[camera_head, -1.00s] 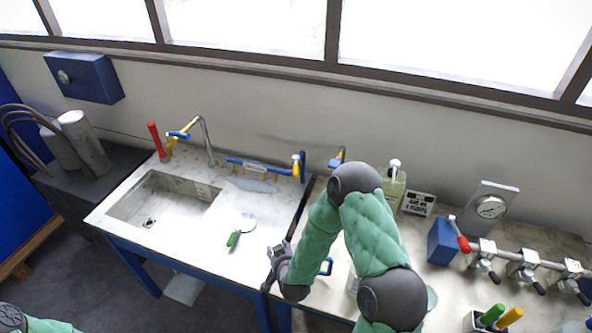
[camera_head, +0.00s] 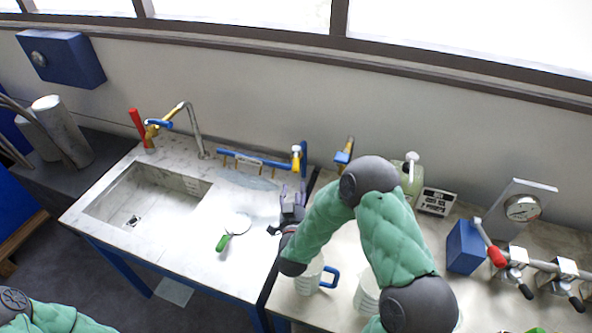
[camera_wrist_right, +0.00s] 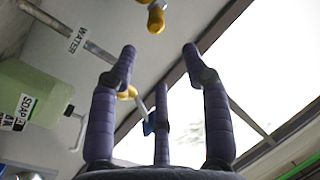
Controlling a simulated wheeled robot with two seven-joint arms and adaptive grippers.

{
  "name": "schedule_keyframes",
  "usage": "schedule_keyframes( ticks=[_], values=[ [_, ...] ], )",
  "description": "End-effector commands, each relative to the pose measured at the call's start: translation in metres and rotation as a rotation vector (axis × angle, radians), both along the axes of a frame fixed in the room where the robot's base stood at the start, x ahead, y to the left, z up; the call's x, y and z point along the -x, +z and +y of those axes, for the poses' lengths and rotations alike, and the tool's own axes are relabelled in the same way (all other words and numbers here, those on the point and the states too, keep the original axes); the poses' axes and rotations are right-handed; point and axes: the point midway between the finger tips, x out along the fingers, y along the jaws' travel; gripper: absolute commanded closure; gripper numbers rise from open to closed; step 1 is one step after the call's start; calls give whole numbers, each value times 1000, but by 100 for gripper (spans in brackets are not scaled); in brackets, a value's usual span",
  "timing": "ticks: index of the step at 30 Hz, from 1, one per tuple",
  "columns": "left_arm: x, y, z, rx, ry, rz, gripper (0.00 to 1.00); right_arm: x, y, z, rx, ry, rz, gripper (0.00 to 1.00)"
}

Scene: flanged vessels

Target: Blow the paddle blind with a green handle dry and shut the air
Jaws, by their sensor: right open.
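The paddle blind with a green handle (camera_head: 237,225) lies flat on the drainboard right of the sink, its pale disc toward the back and its handle toward the front. My right gripper (camera_head: 293,190) is open and empty, right of the blind and apart from it. It points up toward the back wall, below a yellow-ended valve (camera_head: 297,158) on a blue rail. In the right wrist view the open fingers (camera_wrist_right: 160,60) show nothing between their tips, with a yellow knob (camera_wrist_right: 156,18) beyond them. My left gripper is out of view. I cannot tell whether air is flowing.
The sink basin (camera_head: 135,205) has a faucet (camera_head: 193,130) and a red handle (camera_head: 137,121) behind it. A soap bottle (camera_head: 411,178), a white mug with a blue handle (camera_head: 309,276) and a blue box (camera_head: 466,247) stand on the right counter. The front drainboard is mostly clear.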

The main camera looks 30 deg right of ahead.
Motion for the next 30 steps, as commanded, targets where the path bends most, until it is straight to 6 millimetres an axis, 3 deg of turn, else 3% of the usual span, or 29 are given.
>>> schedule_keyframes(
  ticks=[2,8,21,30],
  values=[
    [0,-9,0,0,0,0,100,0,-9,0,2,-1,-2,52],
    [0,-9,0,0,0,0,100,-8,-9,-5,1,-2,-1,52],
    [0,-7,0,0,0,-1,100,-69,-8,-44,1,-3,-3,52],
    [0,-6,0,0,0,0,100,-90,-9,-56,1,0,-1,52]
  ],
)
